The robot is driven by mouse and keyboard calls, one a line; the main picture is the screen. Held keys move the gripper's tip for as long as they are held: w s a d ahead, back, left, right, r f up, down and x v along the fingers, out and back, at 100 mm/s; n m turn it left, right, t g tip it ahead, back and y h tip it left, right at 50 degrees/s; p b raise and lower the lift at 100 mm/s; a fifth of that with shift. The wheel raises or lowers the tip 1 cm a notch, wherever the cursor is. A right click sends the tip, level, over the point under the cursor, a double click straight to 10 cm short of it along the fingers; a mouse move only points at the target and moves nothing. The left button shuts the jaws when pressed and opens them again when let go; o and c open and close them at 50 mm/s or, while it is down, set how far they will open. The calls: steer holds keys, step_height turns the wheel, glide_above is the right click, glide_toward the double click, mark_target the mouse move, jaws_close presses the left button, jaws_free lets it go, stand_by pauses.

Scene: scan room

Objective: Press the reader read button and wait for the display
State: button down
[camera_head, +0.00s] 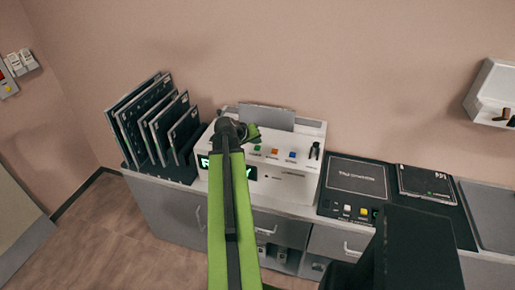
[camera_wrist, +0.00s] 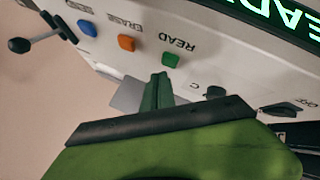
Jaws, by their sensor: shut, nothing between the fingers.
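The reader (camera_head: 308,150) is a white box on the counter. Its green read button (camera_wrist: 170,60) sits by the word READ, and it also shows in the camera_head view (camera_head: 257,147). Orange (camera_wrist: 126,43) and blue (camera_wrist: 87,27) buttons lie in a row beside it. My gripper (camera_wrist: 162,76) is shut and empty, its tips close to the green button; I cannot tell whether they touch it. The display (camera_wrist: 278,18) is lit with green letters, partly cut off in the camera_wrist view; my arm hides its middle in the camera_head view.
Several dark plates stand in a rack (camera_head: 182,170) left of the reader. A dark panel (camera_head: 356,181) with small buttons lies to the right, with a black cassette (camera_head: 426,184) beyond it. A lever (camera_head: 314,150) stands at the reader's right end. A white box (camera_head: 492,92) hangs on the wall.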

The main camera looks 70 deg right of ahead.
mark_target(256, 148)
steer(key=shift+f+b, duration=0.4)
steer(key=shift+f+b, duration=0.55)
stand_by(0.5)
steer(key=shift+r, duration=0.1)
steer(key=shift+r+p, duration=0.85)
steer(key=shift+p, duration=0.1)
step_height(256, 148, up, 5)
steer(key=p, duration=0.5)
steer(key=shift+r, duration=0.15)
stand_by(0.3)
